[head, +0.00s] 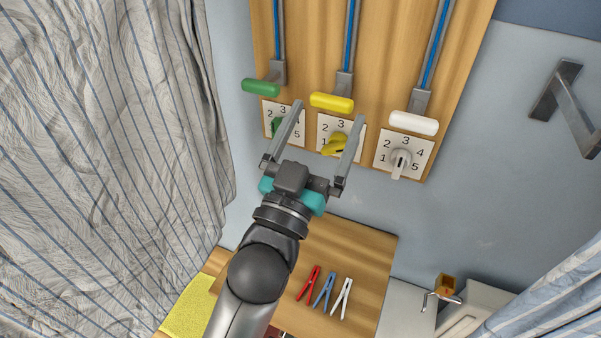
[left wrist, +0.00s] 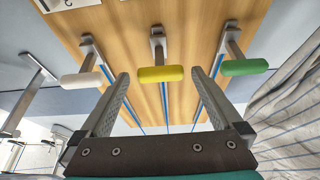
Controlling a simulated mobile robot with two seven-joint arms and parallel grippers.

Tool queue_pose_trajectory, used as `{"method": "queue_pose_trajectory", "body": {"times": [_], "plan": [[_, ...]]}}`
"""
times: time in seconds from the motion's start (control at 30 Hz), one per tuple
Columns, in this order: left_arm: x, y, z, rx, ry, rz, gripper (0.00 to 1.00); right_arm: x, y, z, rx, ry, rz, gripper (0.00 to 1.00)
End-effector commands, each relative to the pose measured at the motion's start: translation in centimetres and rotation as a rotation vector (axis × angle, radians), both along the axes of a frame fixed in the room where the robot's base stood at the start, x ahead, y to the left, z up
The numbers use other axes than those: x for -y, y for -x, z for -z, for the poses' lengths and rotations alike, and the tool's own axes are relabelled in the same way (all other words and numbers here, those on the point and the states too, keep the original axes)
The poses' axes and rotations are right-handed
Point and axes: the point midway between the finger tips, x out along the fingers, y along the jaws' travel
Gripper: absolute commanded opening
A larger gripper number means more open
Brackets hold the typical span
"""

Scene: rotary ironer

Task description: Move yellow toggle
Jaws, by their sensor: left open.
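A yellow toggle handle (head: 332,102) sits at the lower end of the middle blue-lined slot on the wooden panel. It also shows in the left wrist view (left wrist: 160,74), centred between the fingertips. Below it, a yellow knob (head: 333,146) is mounted on a numbered plate, partly behind a finger. My left gripper (head: 330,112) is open and empty, its fingers pointing up toward the panel. In the left wrist view, the fingers (left wrist: 160,76) stand on either side of the yellow handle with gaps. I cannot tell whether they reach its depth. My right gripper is not in view.
A green handle (head: 261,88) and a white handle (head: 414,123) flank the yellow one. A white knob (head: 400,160) sits lower right. Striped cloth (head: 110,130) hangs at left. Red, blue and white clothespins (head: 325,290) lie on a wooden shelf (head: 360,245).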

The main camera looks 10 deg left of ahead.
Motion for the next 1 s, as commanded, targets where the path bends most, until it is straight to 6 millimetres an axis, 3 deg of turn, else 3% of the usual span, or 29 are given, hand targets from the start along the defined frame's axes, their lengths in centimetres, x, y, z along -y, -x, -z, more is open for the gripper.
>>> {"method": "queue_pose_trajectory", "body": {"times": [0.3, 0.5, 1.0], "plan": [[-1.5, 4.6, 2.2, -0.005, -0.003, 0.000, 1.00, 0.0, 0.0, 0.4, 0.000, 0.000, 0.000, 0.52], [-2.2, 6.6, 3.1, -0.004, -0.002, 0.000, 1.00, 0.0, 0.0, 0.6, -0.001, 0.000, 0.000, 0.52], [-2.5, 7.7, 3.4, -0.002, -0.001, 0.000, 1.00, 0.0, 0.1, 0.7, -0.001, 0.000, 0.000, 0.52]]}}
